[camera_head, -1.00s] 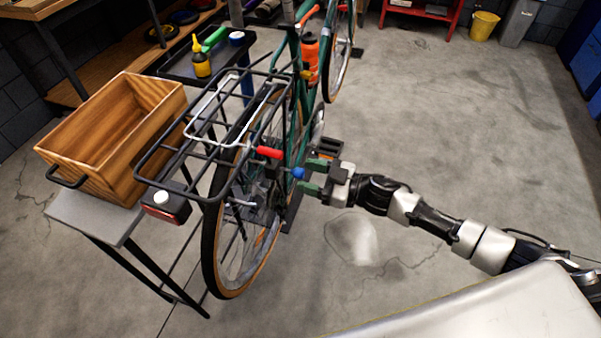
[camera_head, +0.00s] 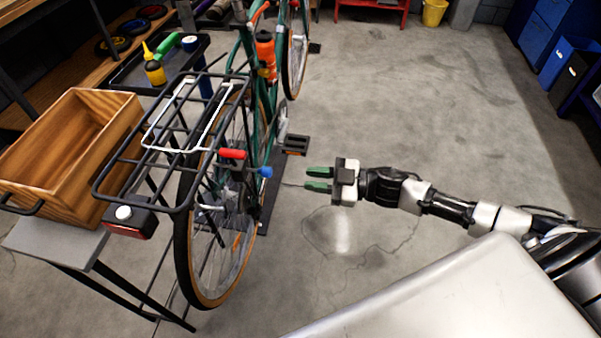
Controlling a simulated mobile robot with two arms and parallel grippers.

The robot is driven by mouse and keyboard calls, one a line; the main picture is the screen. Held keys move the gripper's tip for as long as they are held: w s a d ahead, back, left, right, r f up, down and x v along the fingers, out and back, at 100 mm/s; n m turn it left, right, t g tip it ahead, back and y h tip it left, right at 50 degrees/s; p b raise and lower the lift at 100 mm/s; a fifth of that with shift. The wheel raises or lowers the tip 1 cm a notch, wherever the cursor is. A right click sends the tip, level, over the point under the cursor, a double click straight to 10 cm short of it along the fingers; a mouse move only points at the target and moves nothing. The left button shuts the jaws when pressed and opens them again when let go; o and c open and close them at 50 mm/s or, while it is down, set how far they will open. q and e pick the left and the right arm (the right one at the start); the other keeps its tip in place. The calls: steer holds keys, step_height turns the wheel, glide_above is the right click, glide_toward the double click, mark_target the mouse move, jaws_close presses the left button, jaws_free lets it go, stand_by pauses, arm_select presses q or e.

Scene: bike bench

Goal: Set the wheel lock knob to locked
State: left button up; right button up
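The bike (camera_head: 254,110) stands with its rear wheel (camera_head: 182,255) toward me. At its rear hub side, a blue round knob (camera_head: 265,172) sticks out to the right. A red grip (camera_head: 232,154) sits just above and left of it. No marking shows which of the two is the wheel lock knob, and no locked mark is readable. My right gripper (camera_head: 307,179) is open and empty, with green fingers pointing left at the blue knob. A clear gap of floor lies between the fingertips and the knob. My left gripper is out of view.
A black rack (camera_head: 128,152) with a tail lamp (camera_head: 130,222) covers the rear wheel. A wooden crate (camera_head: 60,190) stands on a grey bench (camera_head: 50,243) at left. A pedal (camera_head: 296,145) sticks out behind the knob. The floor at right is clear.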

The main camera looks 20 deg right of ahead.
mark_target(265, 172)
steer(key=n, duration=0.2)
steer(key=r+n, duration=0.1)
steer(key=shift+s+d+n+g, duration=0.15)
steer(key=shift+s+n+g, duration=0.1)
steer(key=shift+n+g, duration=0.05)
steer(key=shift+c, duration=1.1)
steer(key=n, duration=0.4)
steer(key=s+d+r+n+g+h+p, duration=0.1)
steer(key=n, duration=0.3)
steer(key=r+n+p, duration=0.1)
steer(key=n, duration=0.3)
steer(key=shift+s+d+r+g+h, duration=0.1)
steer(key=shift+s+d+g+h, duration=0.15)
steer(key=shift+g+h, duration=0.15)
jaws_close()
steer(key=w+a+f+n+h+p, duration=0.2)
steer(key=w+a+n+p, duration=0.4)
steer(key=n, duration=1)
steer(key=shift+w+a+n+h+p, duration=0.15)
steer(key=shift+a+n+h+p, duration=0.3)
steer(key=shift+a, duration=0.45)
